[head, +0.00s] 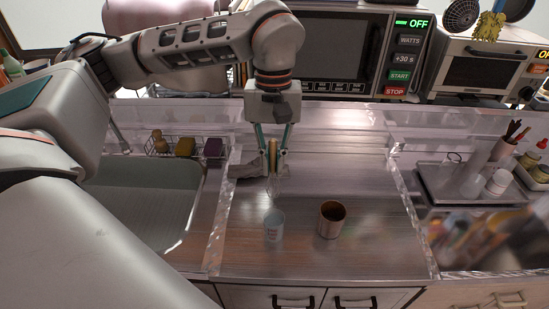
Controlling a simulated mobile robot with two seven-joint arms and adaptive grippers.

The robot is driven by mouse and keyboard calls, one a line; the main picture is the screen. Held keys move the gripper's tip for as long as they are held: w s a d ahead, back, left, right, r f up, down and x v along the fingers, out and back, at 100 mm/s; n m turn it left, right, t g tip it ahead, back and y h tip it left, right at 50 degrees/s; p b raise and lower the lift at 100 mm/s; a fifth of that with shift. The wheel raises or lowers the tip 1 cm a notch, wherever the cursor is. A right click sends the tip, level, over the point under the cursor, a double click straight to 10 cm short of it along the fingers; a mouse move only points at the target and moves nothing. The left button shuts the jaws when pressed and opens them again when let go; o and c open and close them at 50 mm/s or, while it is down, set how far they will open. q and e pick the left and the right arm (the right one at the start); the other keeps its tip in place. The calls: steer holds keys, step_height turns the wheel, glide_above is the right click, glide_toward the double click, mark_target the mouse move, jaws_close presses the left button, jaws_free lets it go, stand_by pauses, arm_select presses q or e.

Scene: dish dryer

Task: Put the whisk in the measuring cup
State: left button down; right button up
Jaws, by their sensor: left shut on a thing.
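My left gripper (274,160) points straight down over the wooden counter. It is shut on the tan handle of the whisk (273,150), which hangs between its fingers. The thin wires of the whisk point down and are faint against the counter. The measuring cup (273,226) is a small pale cup with red markings, upright near the counter's front edge. The whisk is above and slightly behind the cup in the picture; I cannot tell the exact gap. My right gripper is not in view.
A brown cup (331,220) stands just right of the measuring cup. A sink (150,205) lies left, with a wire caddy of sponges (185,147) behind it. A grey cloth-like thing (243,171) lies behind the gripper's left side. A tray (470,195) with cups is right.

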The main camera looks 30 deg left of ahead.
mark_target(273, 189)
arm_select(q)
steer(key=shift+f, duration=0.6)
step_height(273, 189, down, 7)
steer(key=shift+f+b, duration=0.15)
steer(key=shift+b, duration=0.15)
step_height(273, 189, down, 7)
steer(key=b, duration=0.5)
steer(key=shift+b, duration=0.4)
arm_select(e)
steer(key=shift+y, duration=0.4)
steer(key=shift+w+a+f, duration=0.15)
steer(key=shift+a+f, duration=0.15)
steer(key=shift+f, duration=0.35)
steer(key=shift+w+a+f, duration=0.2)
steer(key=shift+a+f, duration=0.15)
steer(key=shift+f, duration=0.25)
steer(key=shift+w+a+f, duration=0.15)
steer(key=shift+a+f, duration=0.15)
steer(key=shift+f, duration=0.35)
arm_select(q)
steer(key=shift+f, duration=0.1)
steer(key=c, duration=2)
jaws_free()
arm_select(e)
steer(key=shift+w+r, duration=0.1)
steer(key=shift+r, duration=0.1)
